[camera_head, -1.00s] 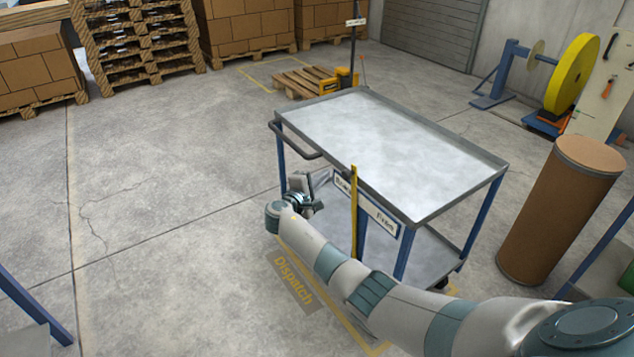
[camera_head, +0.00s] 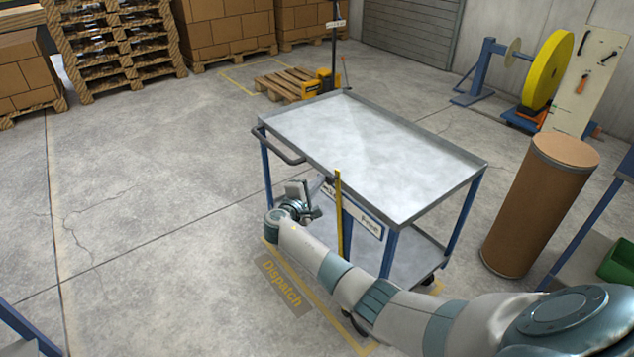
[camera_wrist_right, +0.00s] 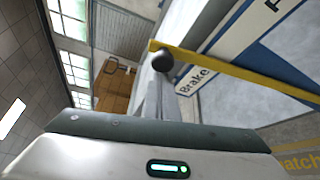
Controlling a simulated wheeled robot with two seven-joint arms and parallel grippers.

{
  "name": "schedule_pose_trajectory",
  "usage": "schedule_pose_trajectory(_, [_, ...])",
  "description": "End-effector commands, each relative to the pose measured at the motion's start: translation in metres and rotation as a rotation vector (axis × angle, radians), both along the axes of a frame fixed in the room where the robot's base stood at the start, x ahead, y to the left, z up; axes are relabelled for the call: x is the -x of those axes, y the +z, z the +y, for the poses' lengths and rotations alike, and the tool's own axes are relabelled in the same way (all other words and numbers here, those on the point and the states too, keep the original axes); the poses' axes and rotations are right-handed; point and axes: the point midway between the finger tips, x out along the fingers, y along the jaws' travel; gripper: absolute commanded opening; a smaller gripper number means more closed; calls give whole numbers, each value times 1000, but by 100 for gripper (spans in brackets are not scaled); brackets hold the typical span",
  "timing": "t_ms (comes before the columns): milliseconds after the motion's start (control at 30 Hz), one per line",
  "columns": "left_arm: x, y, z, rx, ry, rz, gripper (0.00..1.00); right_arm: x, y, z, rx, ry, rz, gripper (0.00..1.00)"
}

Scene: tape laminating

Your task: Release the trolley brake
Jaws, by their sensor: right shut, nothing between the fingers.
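The trolley (camera_head: 390,150) is a grey tray-top cart on blue legs. On its near side a yellow brake lever (camera_head: 339,215) stands about upright in front of a white and blue sign (camera_head: 368,228). In the wrist view the lever (camera_wrist_right: 250,75) carries a dark ball knob (camera_wrist_right: 162,60) near its end, beside the word "Brake". My right gripper (camera_head: 326,187) is shut and empty at the left of the lever's upper part. Its fingertips (camera_wrist_right: 158,88) are close to the knob; I cannot tell whether they touch. My left gripper is out of view.
A push handle (camera_head: 280,148) sticks out at the trolley's left end. A brown drum (camera_head: 535,205) stands to the right. A yellow floor marking reads "Dispatch" (camera_head: 280,283). The floor on the left is clear. A pallet truck (camera_head: 318,85) stands behind.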

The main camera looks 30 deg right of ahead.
Motion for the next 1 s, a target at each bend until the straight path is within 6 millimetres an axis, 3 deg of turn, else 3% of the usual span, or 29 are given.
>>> schedule_pose_trajectory(233, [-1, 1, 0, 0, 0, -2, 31, 3, 0, 0, -1, 0, -7, 0])
schedule_pose_trajectory(367, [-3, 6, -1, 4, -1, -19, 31, 14, 1, -1, -3, 0, -34, 0])
schedule_pose_trajectory(800, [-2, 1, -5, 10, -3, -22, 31, 87, 0, -7, -19, 0, -230, 0])
schedule_pose_trajectory(1000, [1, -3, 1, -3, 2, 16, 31, 108, 1, -9, -23, -2, -289, 0])
